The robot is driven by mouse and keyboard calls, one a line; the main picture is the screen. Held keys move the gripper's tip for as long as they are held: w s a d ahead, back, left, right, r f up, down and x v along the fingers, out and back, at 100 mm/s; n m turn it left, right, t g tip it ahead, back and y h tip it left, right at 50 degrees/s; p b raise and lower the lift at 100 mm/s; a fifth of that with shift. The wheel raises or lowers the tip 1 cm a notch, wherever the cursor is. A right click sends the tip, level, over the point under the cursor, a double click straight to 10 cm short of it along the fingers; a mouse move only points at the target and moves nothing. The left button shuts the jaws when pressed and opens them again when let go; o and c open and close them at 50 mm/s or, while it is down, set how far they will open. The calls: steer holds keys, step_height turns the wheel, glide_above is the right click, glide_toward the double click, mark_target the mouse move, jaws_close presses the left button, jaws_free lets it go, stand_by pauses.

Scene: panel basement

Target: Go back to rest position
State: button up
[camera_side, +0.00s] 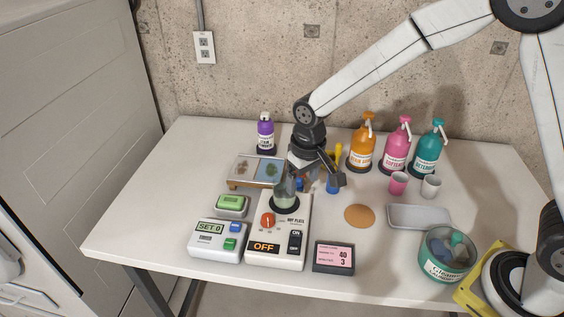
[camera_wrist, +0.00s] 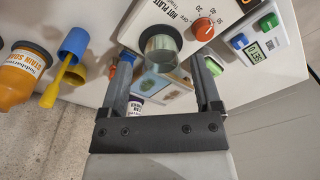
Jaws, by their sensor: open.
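My gripper (camera_side: 318,170) is low over the middle of the table, just behind and above the hot plate. In the wrist view its two fingers (camera_wrist: 165,80) are spread apart, with no object clamped between them. A clear glass beaker with greenish contents (camera_side: 285,193) stands on the dark round plate of the white hot plate (camera_side: 283,255). The beaker shows just beyond the fingertips in the wrist view (camera_wrist: 161,55), apart from both fingers as far as I can see. The hot plate's display reads OFF.
Orange (camera_side: 362,142), pink (camera_side: 397,145) and teal (camera_side: 428,148) pump bottles stand at the back right. A yellow-handled tool in a blue holder (camera_wrist: 73,45) is close beside my gripper. Two cups (camera_side: 398,183), a tray (camera_side: 418,216) and a round bin (camera_side: 447,257) lie right. A purple bottle (camera_side: 265,133) stands back left.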

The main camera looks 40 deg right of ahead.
steer(key=s+d+r+t, duration=0.1)
steer(key=s+d, duration=1)
steer(key=s, duration=0.3)
steer(key=shift+s+d+r+m+t, duration=0.2)
steer(key=shift+r+m+t, duration=0.1)
steer(key=shift+r+t, duration=0.1)
